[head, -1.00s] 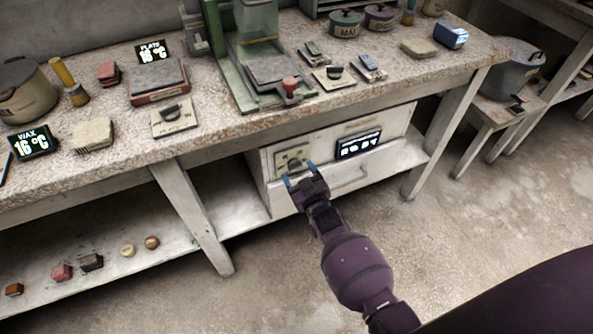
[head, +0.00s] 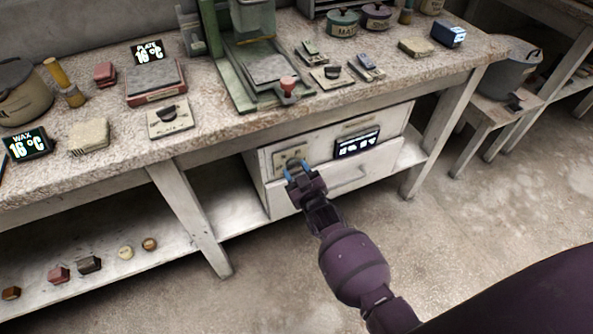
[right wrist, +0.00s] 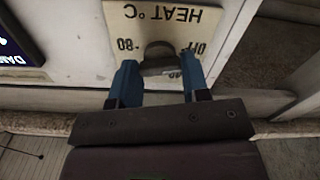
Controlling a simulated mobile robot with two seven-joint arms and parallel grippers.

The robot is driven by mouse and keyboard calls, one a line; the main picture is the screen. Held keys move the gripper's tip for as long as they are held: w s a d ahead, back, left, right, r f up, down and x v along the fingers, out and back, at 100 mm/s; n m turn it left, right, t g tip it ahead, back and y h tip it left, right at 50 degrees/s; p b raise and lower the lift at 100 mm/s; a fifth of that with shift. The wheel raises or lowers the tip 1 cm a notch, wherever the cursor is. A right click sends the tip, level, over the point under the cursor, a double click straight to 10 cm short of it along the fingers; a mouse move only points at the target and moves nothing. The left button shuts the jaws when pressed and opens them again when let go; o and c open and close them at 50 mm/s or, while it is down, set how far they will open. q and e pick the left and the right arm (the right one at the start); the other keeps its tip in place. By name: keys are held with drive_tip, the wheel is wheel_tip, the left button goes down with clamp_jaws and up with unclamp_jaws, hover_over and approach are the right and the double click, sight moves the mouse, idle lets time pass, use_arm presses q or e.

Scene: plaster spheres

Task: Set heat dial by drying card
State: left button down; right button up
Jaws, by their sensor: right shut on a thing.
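The heat dial is a dark knob (right wrist: 160,62) on a cream plate marked "HEAT °C" (right wrist: 165,18), which reads upside down in the right wrist view, with "80" and "OFF" beside the knob. The plate (head: 290,158) is on the front of a white cabinet under the bench. My right gripper (head: 298,169) has its blue fingers on either side of the knob, shut on it; in the right wrist view the fingers (right wrist: 160,78) flank it. A dark display (head: 357,145) with white text sits right of the dial, too small to read. My left gripper is not in view. I cannot make out a drying card.
The white cabinet (head: 330,185) has a drawer handle below the dial. The stone-topped bench (head: 235,125) above carries a green press (head: 262,60), a plate dial card (head: 170,118) and displays reading 16 °C. Floor in front is clear.

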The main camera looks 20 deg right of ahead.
drive_tip(key=shift+m, duration=0.3)
drive_tip(key=m, duration=0.3)
drive_tip(key=shift+r+p, duration=0.1)
drive_tip(key=shift+p, duration=0.25)
drive_tip(key=m, duration=0.3)
drive_tip(key=shift+m, duration=0.3)
drive_tip(key=m, duration=0.4)
drive_tip(key=shift+m, duration=0.4)
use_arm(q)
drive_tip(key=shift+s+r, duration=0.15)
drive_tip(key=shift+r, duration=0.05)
use_arm(e)
drive_tip(key=shift+m, duration=0.7)
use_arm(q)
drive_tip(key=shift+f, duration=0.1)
use_arm(e)
drive_tip(key=o, duration=0.9)
